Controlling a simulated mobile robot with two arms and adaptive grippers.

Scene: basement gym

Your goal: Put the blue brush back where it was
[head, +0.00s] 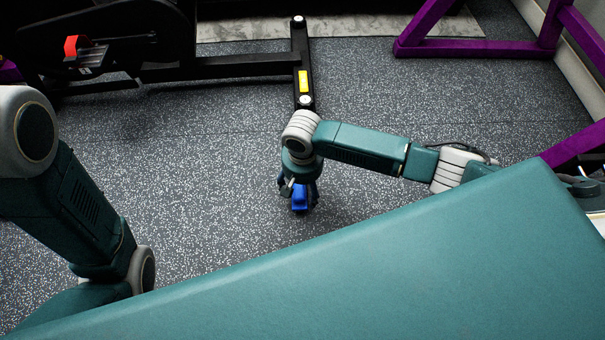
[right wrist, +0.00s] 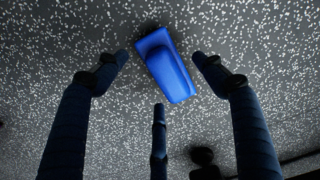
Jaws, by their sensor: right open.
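The blue brush (head: 300,200) is on the dark speckled floor, just below my right gripper (head: 298,188) in the head view. In the right wrist view the whole brush (right wrist: 168,65) shows, lying slightly tilted in the picture, with its raised handle side facing the camera. My right gripper's fingers (right wrist: 160,72) are spread open on both sides of the brush, with a third finger below it; gaps show between them and the brush. My left arm comes in at the left, but its gripper is out of the picture.
Purple frames (head: 470,47) stand at the right. Floor left of the brush is clear.

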